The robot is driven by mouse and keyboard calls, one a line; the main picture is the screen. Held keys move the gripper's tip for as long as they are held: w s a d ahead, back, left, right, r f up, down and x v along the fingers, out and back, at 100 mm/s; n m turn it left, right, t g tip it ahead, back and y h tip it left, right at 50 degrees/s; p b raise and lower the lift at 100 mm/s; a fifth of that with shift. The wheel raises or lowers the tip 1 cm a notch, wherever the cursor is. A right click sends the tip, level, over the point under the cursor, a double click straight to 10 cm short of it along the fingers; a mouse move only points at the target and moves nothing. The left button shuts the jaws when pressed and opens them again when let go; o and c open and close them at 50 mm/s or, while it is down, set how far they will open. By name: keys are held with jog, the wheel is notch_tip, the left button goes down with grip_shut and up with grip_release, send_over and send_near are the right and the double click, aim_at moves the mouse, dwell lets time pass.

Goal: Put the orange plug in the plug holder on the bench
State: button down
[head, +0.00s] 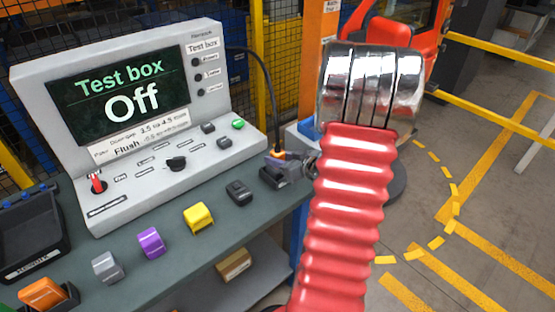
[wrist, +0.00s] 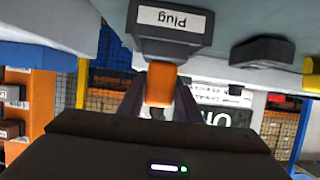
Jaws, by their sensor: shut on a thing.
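The orange plug (wrist: 161,84) is between the two dark fingers of my gripper (wrist: 159,100) in the wrist view. The plug holder (wrist: 168,46), a dark block with a white "Plug" label, appears upside down there, right against the plug in the picture. I cannot tell whether the plug sits in it or only stands over it. In the head view my gripper (head: 283,161) is at the bench's right end, shut, with a bit of the orange plug (head: 279,153) showing. The dark plug holder (head: 270,179) is just below, partly covered by the gripper.
The grey test box (head: 140,120) reads "Off"; its black cable (head: 268,85) drops toward the plug. On the bench (head: 180,270) are a black block (head: 239,192), yellow block (head: 198,217), purple block (head: 151,242), grey block (head: 107,266) and an orange block (head: 42,292).

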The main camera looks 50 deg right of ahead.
jog(key=shift+f, duration=0.25)
jog(key=c, duration=1.3)
grip_release()
jog(key=shift+r, duration=0.1)
jog(key=v, duration=1.2)
